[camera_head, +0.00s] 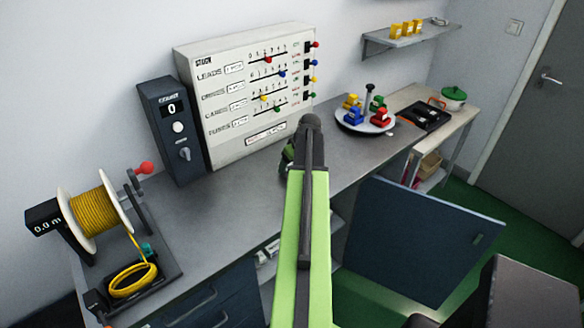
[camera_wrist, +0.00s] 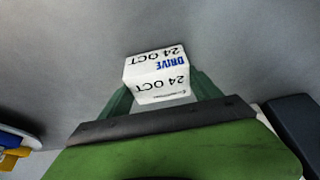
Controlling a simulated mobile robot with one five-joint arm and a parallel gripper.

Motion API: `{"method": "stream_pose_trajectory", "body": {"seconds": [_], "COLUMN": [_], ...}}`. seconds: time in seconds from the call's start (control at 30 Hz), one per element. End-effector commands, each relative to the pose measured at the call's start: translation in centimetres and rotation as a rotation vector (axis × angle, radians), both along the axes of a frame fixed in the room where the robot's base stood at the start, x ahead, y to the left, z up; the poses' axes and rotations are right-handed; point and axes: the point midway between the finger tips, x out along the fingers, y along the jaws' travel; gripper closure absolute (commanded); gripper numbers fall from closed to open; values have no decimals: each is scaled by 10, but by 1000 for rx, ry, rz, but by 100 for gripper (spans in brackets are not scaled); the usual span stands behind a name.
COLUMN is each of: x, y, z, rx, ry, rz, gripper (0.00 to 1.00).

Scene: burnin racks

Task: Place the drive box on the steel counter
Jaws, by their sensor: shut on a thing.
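The drive box (camera_wrist: 157,75) is a small white box marked "DRIVE" and "24 OCT". In the wrist view it sits between the two green fingers of my gripper (camera_wrist: 162,88), which is shut on it. The grey steel counter (camera_head: 215,205) runs along the wall in the head view, with my arm reaching over its middle. A plain grey surface fills the wrist view behind the box; I cannot tell how big the gap to it is. In the head view my arm hides the box and most of the gripper.
A yellow cable reel (camera_head: 97,212) stands at the counter's left. A dark control box (camera_head: 172,130) and a white slider panel (camera_head: 245,105) stand at the back. A round tray (camera_head: 352,126) holds coloured pieces at the right. A dark blue door panel (camera_head: 410,240) stands open in front.

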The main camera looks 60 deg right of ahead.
Motion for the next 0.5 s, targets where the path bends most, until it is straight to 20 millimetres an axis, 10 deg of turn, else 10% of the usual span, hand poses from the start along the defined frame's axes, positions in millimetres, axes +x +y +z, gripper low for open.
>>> {"method": "stream_pose_trajectory", "body": {"seconds": [0.13,0.17,0.2,0.5], "x": [0,0,0,-1], "y": [0,0,0,0], "z": [-4,-3,-3,-3], "rx": [0,0,0,0], "ry": [0,0,0,0], "rz": [0,0,0,-1], "gripper": [74,25,20,6]}}
